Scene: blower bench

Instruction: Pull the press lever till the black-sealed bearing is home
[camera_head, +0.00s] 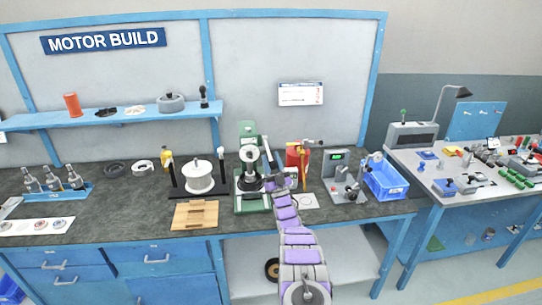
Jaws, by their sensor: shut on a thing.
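The green arbor press (244,203) stands on the dark bench near the middle of the picture. Its dark lever (266,148) slopes down to the right, toward my gripper. My purple and grey arm reaches up from the front, and my gripper (274,172) is at the press's right side, shut on the lever's lower end. The fingertips are small and partly hidden by the arm. A dark round part (250,183) sits under the ram on the press; I cannot tell whether the black-sealed bearing is there or how deep it sits.
Left of the press are a white spool on a black stand (199,177) and a wooden block (195,215). To the right are a red device (293,153), a grey gauge unit (336,166) and a blue crate (386,183).

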